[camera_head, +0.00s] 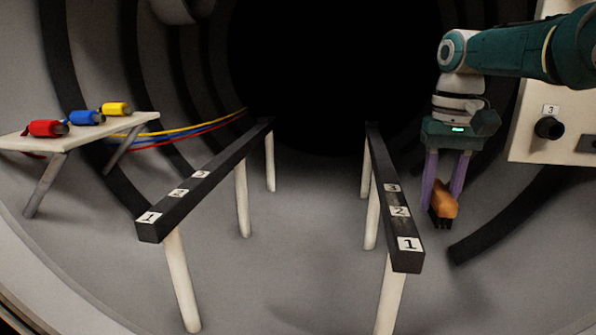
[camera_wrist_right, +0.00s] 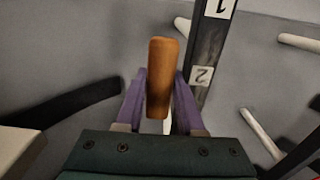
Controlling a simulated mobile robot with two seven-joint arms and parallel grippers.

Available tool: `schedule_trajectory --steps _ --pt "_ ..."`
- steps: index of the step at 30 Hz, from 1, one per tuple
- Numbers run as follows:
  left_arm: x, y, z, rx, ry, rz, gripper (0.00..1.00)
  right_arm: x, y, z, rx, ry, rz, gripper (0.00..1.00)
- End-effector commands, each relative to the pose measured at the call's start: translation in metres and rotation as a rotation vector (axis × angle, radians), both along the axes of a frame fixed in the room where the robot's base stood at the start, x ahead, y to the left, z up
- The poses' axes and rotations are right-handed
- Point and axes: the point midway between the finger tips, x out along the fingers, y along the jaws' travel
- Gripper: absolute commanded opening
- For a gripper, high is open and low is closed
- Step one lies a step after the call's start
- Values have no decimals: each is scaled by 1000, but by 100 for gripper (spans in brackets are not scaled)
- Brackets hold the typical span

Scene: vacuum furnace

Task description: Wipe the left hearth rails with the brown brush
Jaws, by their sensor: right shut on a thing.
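The left hearth rail (camera_head: 218,171) is a dark bar on white posts, with white labels 1, 2 and 3 on its top. The right hearth rail (camera_head: 378,160) is a similar dark labelled bar; part of it also shows in the right wrist view (camera_wrist_right: 207,45). My right gripper (camera_head: 446,190) points down to the right of the right rail, its purple fingers shut on the brown brush (camera_head: 443,205). The brush's dark bristles face down. Its brown handle (camera_wrist_right: 161,75) shows between the fingers in the right wrist view. My left gripper is not in view.
A small white table (camera_head: 85,140) at the left carries red (camera_head: 46,128), blue (camera_head: 84,117) and yellow (camera_head: 115,109) connectors with cables. A pale panel (camera_head: 560,85) with a black knob stands at the right. Floor between the rails is clear.

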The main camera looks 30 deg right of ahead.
Motion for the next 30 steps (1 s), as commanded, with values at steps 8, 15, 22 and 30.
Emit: schedule_trajectory --steps 8,15,22,30 --pt "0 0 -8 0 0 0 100 6 7 -4 3 -4 2 0" --pt "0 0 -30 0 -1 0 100 21 24 -6 3 -5 3 0" --pt "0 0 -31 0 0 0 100 26 30 -1 6 -7 3 0" --pt "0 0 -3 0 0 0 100 14 16 5 8 -6 3 0"
